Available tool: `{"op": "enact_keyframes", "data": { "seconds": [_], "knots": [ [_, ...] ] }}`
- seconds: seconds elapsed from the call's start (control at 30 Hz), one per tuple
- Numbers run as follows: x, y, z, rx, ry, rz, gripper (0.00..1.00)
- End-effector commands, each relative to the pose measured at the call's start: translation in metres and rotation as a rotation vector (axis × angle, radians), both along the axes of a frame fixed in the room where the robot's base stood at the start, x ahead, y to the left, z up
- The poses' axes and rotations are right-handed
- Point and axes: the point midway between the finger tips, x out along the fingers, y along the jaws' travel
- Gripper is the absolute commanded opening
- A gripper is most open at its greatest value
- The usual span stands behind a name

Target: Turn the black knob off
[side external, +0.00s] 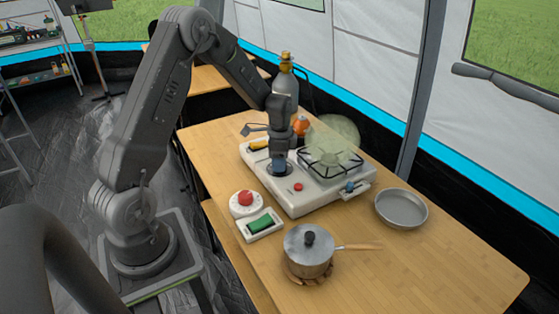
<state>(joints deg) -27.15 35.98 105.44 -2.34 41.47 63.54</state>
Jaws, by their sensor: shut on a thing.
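The white stove unit (312,199) stands on the wooden table, with a black burner grate (330,162) on its right part. My gripper (279,166) points down onto the left part of the stove top, its blue-tipped fingers low against the panel. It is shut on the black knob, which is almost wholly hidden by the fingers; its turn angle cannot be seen. A red button (298,187) sits in front of the gripper, and a blue knob (350,187) is at the stove's right front.
A lidded pot (306,256) with a wooden handle stands in front. A grey pan (401,209) is at right. A red button box (244,203) and green switch (261,223) lie left. A bottle (285,87) stands behind. The table's right front is clear.

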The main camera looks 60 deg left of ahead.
Motion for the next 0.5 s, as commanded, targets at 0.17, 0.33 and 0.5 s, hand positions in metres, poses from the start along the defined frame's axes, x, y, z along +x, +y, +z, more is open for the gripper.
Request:
{"op": "enact_keyframes", "data": {
  "seconds": [0.17,0.33,0.5],
  "knots": [
    [-0.001,0.0,-0.0002,-0.001,0.003,-0.002,0.51],
    [-0.0006,0.0,-0.0001,0.0,0.001,-0.001,0.67],
    [-0.0003,0.0001,-0.0001,0.001,0.001,0.0,0.69]
  ]
}}
